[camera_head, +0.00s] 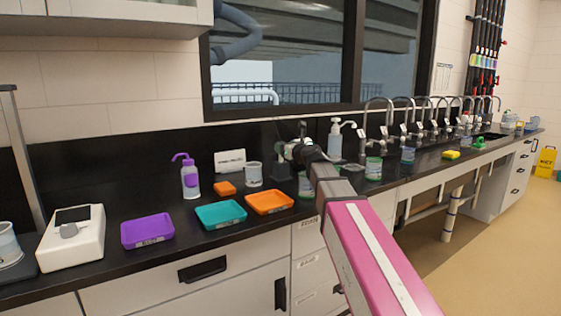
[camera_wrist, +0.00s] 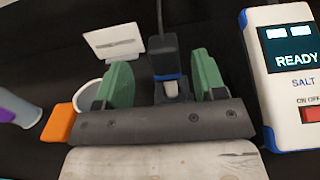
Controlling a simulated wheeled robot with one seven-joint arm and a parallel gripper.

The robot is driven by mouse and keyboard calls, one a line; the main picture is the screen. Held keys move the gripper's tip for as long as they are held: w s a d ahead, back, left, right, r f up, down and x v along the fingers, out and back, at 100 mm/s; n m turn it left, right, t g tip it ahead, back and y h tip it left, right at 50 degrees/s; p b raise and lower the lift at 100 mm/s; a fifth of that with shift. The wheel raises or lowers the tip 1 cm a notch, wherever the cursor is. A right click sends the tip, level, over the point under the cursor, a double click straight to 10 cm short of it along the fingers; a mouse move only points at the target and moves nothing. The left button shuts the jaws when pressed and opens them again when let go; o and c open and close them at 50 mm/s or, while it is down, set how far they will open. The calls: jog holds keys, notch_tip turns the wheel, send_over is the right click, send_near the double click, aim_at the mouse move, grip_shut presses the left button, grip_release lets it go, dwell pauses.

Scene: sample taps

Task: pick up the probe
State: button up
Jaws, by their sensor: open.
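The probe (camera_wrist: 164,56) shows in the wrist view as a dark upright body with a blue ring and a grey lower part. A dark cable runs up from it. My gripper (camera_wrist: 163,80) has two green fingers, one on each side of the probe, with visible gaps between. The gripper is open, and its dark palm bar hides the probe's lower end. In the head view my gripper (camera_head: 293,152) is over the back of the counter; I cannot make out the probe there.
A white meter (camera_wrist: 290,75) reading READY and SALT stands close right of the probe. A white cup (camera_wrist: 88,93), orange block (camera_wrist: 62,122) and sign card (camera_wrist: 114,42) are left. Purple (camera_head: 147,231), teal (camera_head: 220,215) and orange (camera_head: 270,203) trays line the counter front.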

jog(key=shift+x, duration=3.2)
jog(key=shift+d+r, duration=0.1)
jog(key=shift+d, duration=0.15)
jog(key=shift+c, duration=0.3)
jog(key=c, duration=0.9)
